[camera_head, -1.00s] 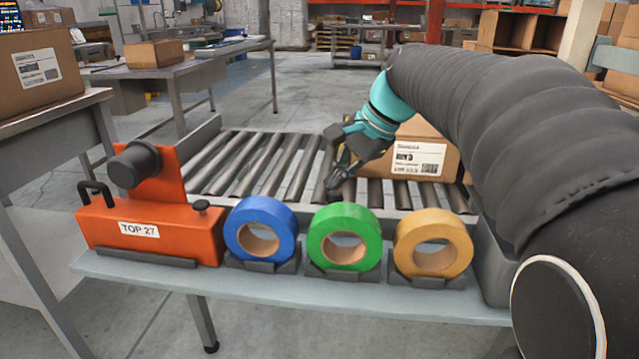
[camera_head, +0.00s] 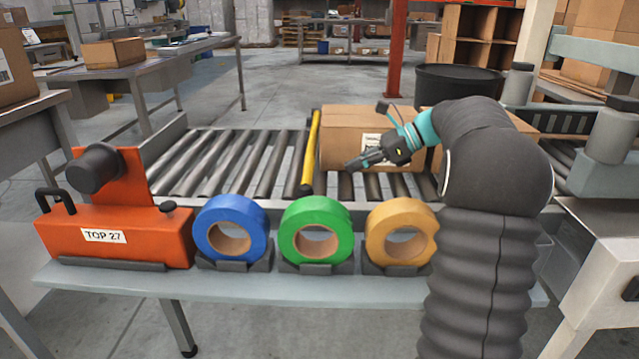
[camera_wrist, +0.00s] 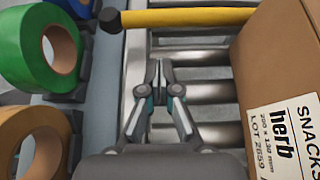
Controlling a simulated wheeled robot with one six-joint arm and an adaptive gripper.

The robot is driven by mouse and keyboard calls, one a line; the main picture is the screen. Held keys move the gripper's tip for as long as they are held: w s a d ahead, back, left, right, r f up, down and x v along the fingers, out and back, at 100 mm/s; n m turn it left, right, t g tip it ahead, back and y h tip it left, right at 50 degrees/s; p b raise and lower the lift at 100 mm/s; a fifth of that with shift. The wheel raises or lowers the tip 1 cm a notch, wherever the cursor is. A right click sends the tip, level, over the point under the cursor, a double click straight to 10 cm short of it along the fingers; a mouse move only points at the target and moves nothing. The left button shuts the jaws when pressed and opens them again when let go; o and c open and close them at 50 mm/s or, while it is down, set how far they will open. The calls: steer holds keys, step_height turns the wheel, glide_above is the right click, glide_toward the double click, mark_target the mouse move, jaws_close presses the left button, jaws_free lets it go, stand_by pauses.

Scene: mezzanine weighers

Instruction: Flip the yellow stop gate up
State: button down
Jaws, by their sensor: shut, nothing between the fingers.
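The yellow stop gate (camera_head: 311,150) is a long yellow bar with a dark pivot at its near end. It runs across the roller conveyor, close along the left side of a cardboard box (camera_head: 350,138); I cannot tell exactly how far it tilts above the rollers. It also crosses the top of the wrist view (camera_wrist: 190,17). My gripper (camera_head: 352,164) is shut and empty, above the rollers to the right of the gate and in front of the box. In the wrist view my fingertips (camera_wrist: 159,66) are below the bar and apart from it.
The rollers (camera_head: 225,165) left of the gate are clear.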

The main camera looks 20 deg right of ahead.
mark_target(318, 194)
steer(key=shift+a+f, duration=0.1)
steer(key=shift+a, duration=0.05)
steer(key=b+x, duration=0.1)
steer(key=x, duration=0.8)
steer(key=shift+a+f+b, duration=0.2)
steer(key=shift+a+b, duration=0.1)
steer(key=shift+b, duration=0.1)
